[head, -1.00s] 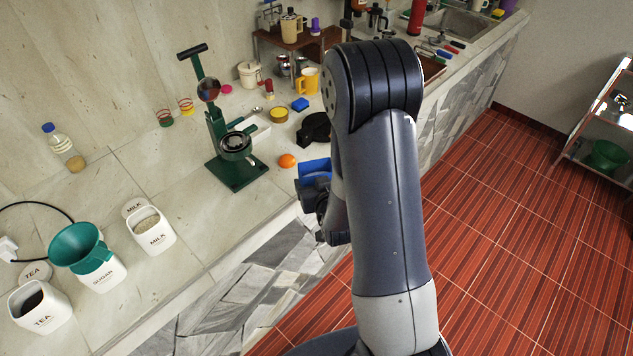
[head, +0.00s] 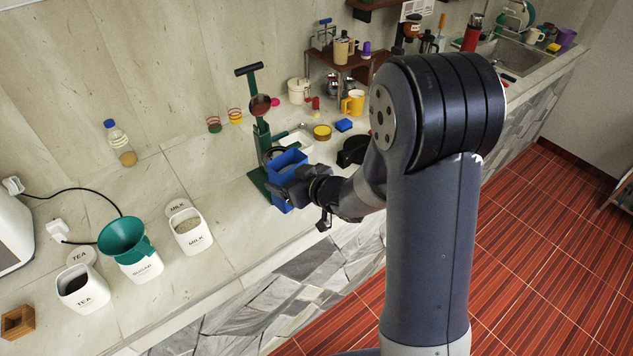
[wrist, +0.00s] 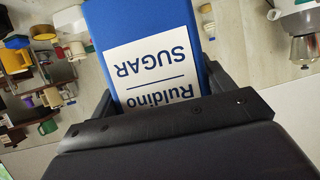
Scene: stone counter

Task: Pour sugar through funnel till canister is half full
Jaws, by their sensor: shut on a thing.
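My gripper (head: 292,186) is shut on a blue sugar box (head: 286,160), held up in front of the green press. In the wrist view the blue box (wrist: 110,22) fills the middle, its white label reading "Ruldino SUGAR" upside down. The white SUGAR canister (head: 144,268) stands on the counter at the left, with the green funnel (head: 124,238) set in its top. The funnel hides the canister's mouth and contents. The box is to the right of the funnel and well apart from it.
A MILK canister (head: 193,236) stands between funnel and box. A TEA canister (head: 84,290) is left of the funnel, with a black cable (head: 75,198) behind. A green press (head: 262,130) stands behind the box. A bottle (head: 120,143) is near the wall. Counter between MILK and the press is clear.

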